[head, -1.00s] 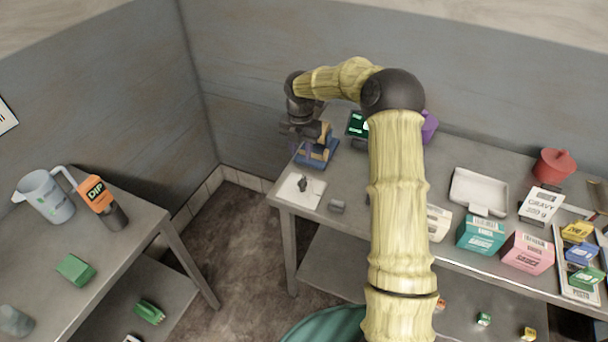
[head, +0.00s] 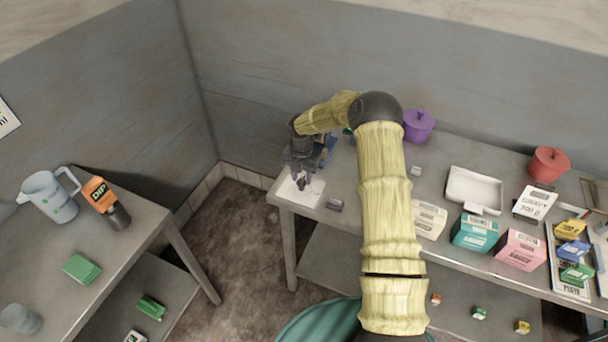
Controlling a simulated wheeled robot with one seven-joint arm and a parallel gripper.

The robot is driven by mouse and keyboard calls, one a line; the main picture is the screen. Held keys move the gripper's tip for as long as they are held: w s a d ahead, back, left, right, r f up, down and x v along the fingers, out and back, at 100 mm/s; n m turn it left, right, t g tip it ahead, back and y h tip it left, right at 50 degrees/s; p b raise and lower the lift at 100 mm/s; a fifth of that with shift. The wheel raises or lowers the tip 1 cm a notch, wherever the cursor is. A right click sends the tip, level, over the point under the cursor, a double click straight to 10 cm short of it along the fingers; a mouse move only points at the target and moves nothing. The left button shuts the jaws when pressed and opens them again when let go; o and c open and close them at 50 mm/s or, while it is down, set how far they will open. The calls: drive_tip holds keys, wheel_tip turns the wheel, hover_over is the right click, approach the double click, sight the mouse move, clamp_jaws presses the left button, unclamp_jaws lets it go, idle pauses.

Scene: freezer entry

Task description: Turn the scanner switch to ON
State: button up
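A white square plate (head: 312,195) with a small dark knob (head: 301,184) lies on the near left corner of the long grey table; it looks like the switch, but no ON label is readable. My gripper (head: 300,178) points down over this plate. Its two fingertips appear apart, one on each side of the knob. I cannot tell whether they touch it. A blue device (head: 327,150), perhaps the scanner, stands just behind my gripper and is mostly hidden by my arm.
Farther right are cartons (head: 473,232), a white tray (head: 476,187), a purple pot (head: 418,126) and a red pot (head: 548,164). A separate table (head: 150,225) on the left holds a jug and a bottle.

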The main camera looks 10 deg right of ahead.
clamp_jaws()
drive_tip(key=shift+d, duration=0.15)
drive_tip(key=shift+m, duration=0.4)
drive_tip(key=m+b, duration=0.2)
drive_tip(key=m, duration=0.1)
drive_tip(key=shift+f, duration=0.1)
drive_tip(key=m+b, duration=0.1)
drive_tip(key=m, duration=0.4)
drive_tip(key=shift+b, duration=0.4)
drive_tip(key=m+b, duration=0.1)
drive_tip(key=m, duration=0.3)
drive_tip(key=shift+m, duration=0.3)
drive_tip(key=m+b, duration=0.1)
drive_tip(key=m, duration=0.3)
drive_tip(key=shift+m, duration=0.3)
drive_tip(key=shift+s, duration=0.1)
